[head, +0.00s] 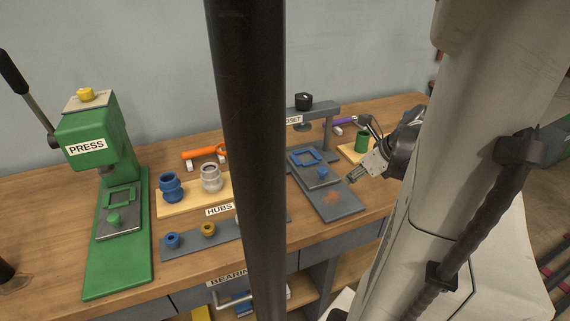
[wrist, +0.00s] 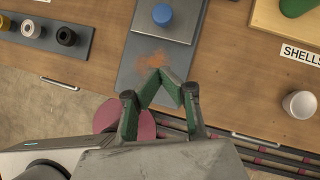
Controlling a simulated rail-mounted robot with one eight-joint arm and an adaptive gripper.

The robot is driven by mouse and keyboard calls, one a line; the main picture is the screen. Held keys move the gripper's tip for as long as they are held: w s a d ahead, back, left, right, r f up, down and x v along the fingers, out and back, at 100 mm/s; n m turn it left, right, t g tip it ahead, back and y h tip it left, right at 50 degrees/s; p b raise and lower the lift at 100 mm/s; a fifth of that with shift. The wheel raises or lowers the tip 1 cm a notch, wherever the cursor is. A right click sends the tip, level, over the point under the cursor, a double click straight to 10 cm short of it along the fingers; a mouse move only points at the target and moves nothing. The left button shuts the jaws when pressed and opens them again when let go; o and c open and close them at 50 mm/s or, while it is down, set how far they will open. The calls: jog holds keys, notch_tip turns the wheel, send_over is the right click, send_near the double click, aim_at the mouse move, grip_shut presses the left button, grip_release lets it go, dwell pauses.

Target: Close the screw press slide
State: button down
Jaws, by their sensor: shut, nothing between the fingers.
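The grey screw press (head: 329,125) stands right of centre in the head view, with a black knob on top and a partly hidden sign ending in "DSET". Its grey slide (head: 317,181) carries a blue frame (head: 305,157) and a blue knob (head: 322,173). The slide lies on a longer base plate (head: 345,207) with a bare, rust-marked front part. In the wrist view the slide's knob (wrist: 162,14) is at the top edge. My gripper (head: 352,180) is shut and empty, to the right of the slide and apart from its knob. Its fingertips (wrist: 160,74) appear over the base's rust-marked end.
A black post hides part of the bench. A green lever press (head: 100,145) stands at left. Blue and pale hubs (head: 211,178) and a bearing rack (head: 190,247) lie between. A green shell (head: 362,141) stands on a wooden block behind my gripper. A white cup (wrist: 300,104) shows in the wrist view.

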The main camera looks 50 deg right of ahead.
jog(key=s+a+f+m+t+h+b, duration=0.2)
jog(key=s+a+m+t+h, duration=0.15)
jog(key=s, duration=0.25)
jog(key=m+h+b, duration=0.1)
jog(key=b, duration=0.2)
send_near(334, 181)
jog(key=shift+t, duration=0.35)
jog(key=w+f, duration=0.1)
jog(key=f, duration=0.1)
jog(key=w+d+f, duration=0.1)
jog(key=w+f, duration=0.1)
jog(key=shift+w+d+f, duration=0.2)
jog(key=shift+w+d, duration=0.05)
jog(key=shift+w, duration=0.05)
jog(key=shift+w+d, duration=0.45)
jog(key=shift+w, duration=0.4)
